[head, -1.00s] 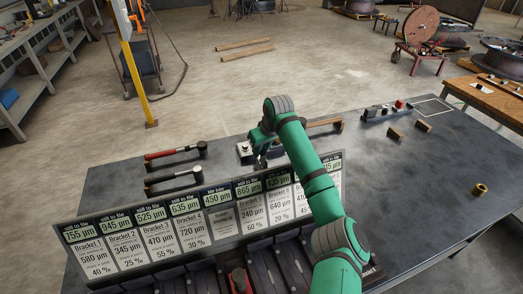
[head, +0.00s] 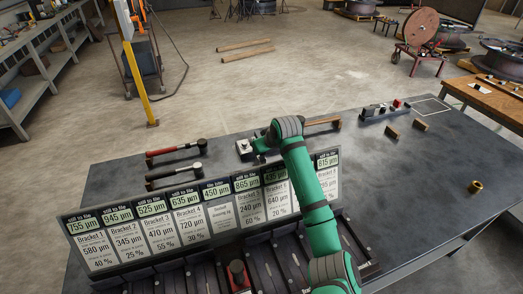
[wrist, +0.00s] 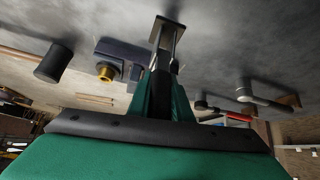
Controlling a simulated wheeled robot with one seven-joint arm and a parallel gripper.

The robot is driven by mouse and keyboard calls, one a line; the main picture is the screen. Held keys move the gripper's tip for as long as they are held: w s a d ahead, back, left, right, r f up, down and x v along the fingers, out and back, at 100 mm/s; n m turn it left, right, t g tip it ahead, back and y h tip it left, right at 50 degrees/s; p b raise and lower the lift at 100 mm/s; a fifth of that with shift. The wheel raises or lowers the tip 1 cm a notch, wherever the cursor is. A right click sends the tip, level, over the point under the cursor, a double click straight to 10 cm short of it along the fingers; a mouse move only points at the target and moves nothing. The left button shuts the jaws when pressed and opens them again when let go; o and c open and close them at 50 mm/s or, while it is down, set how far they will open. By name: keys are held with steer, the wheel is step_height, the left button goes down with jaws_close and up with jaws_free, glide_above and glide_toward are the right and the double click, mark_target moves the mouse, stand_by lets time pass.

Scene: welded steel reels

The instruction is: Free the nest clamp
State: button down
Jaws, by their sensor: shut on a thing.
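In the wrist view, my gripper (wrist: 167,48) is shut on a thin part that ends in a small brownish plate (wrist: 172,20). I cannot tell for sure what this part is. In the head view, my arm reaches over the sign board, and the fingertips are mostly hidden by the arm and board. A red-based clamp-like piece with a dark round top (head: 237,272) stands among the dark slots in front of the board. I cannot tell for sure whether it is the nest clamp. A dark block with a brass knob (wrist: 106,72) is beside my gripper.
The sign board (head: 205,212) with bracket cards stands across the table's front. Two hammers (head: 175,176) lie behind it on the left. Small wooden blocks (head: 420,125) and a brass ring (head: 475,187) lie on the right. The right part of the table (head: 400,190) is mostly clear.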

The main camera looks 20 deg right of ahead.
steer(key=shift+a, duration=0.2)
steer(key=c, duration=1.6)
jaws_free()
steer(key=shift+s, duration=0.1)
steer(key=shift+d, duration=0.15)
steer(key=shift+r, duration=0.1)
